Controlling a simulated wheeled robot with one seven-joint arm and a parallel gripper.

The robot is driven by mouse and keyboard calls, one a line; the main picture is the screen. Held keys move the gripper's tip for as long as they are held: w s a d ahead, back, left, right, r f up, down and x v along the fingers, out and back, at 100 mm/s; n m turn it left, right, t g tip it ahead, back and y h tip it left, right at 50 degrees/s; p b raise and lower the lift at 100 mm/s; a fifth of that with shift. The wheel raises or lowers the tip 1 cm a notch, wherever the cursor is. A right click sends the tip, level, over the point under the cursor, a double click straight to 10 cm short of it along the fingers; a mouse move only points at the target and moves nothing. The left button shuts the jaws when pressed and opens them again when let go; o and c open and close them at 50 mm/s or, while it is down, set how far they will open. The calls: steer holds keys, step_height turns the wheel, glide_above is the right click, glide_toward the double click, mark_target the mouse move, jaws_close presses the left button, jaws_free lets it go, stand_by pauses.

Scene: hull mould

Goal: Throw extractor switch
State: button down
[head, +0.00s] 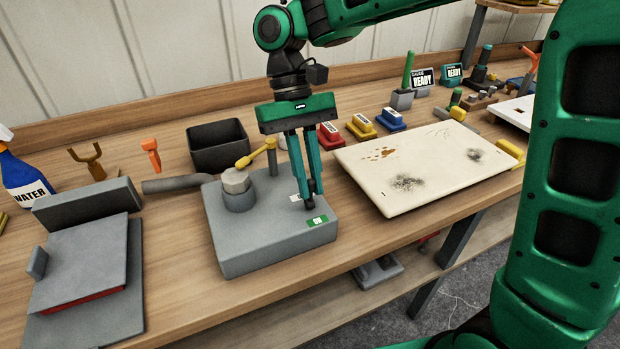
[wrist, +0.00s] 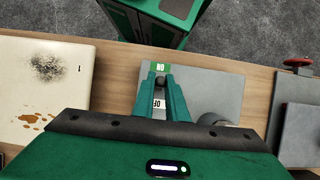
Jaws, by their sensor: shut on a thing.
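The extractor switch is on a grey box (head: 255,238) on the bench. The box has a green ON label (head: 317,221) near its front edge and a white label (head: 295,197) further back, partly hidden by a finger. In the wrist view the ON label (wrist: 163,67) lies just beyond the fingertips, and the white OFF label (wrist: 159,104) shows between the fingers. My gripper (head: 309,193) points down and is shut on a dark switch lever (wrist: 161,80), whose tip is close to the ON label. The fingers hide most of the lever.
A round grey post (head: 238,190) with a yellow handle (head: 256,153) stands on the box's left part. A stained cream board (head: 430,165) lies to the right. A black bin (head: 217,145) is behind, and a grey slab fixture (head: 80,265) is at left.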

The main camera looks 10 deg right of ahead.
steer(key=shift+w+a+f+g+h, duration=0.1)
steer(key=shift+w+g+h, duration=0.15)
steer(key=shift+w+g, duration=0.4)
steer(key=shift+w+a+f+g+h, duration=0.1)
steer(key=shift+w+f+g+h, duration=0.1)
steer(key=shift+g, duration=0.75)
steer(key=shift+w+a+f+g+h, duration=0.1)
steer(key=shift+w+g+h, duration=0.15)
steer(key=shift+w+g, duration=0.4)
steer(key=shift+g, duration=0.45)
steer(key=c, duration=1.8)
jaws_free()
steer(key=shift+o, duration=0.2)
